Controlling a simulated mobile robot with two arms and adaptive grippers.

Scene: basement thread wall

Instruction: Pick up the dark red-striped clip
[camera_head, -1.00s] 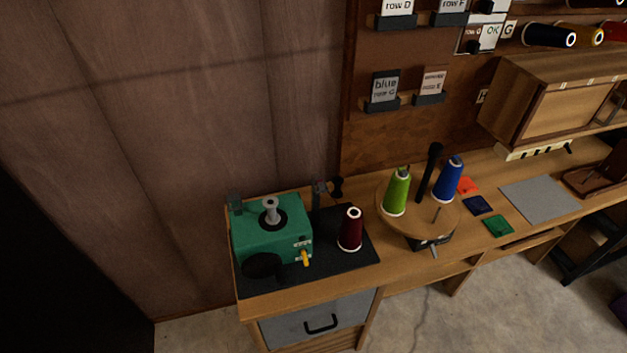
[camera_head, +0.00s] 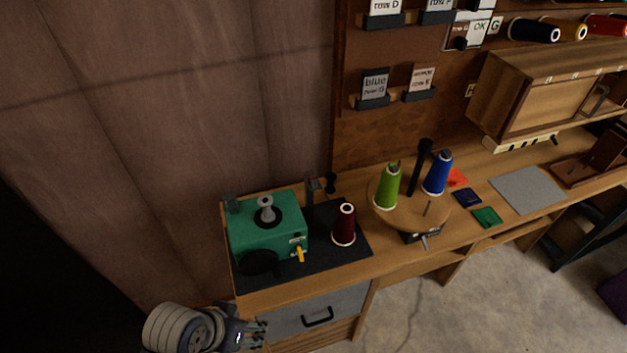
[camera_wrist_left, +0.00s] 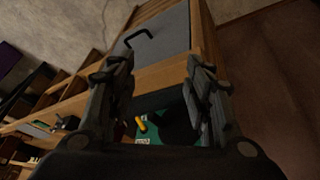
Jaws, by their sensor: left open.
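A pale rail (camera_head: 520,143) with several small dark clips on it hangs under the wooden cabinet at the right of the head view. The clips are too small to tell whether one has red stripes. My left gripper (camera_head: 258,335) is low in the head view, in front of the bench's left end beside the grey drawer, far from the rail. In the left wrist view my left gripper (camera_wrist_left: 158,75) is open, with nothing between its fingers. My right gripper is not in view.
On the bench stand a green winding machine (camera_head: 268,226), a dark red spool (camera_head: 344,225), and a round wooden stand (camera_head: 410,216) with green and blue spools. A grey mat (camera_head: 527,190) lies bare below the rail. The drawer (camera_head: 345,308) is shut.

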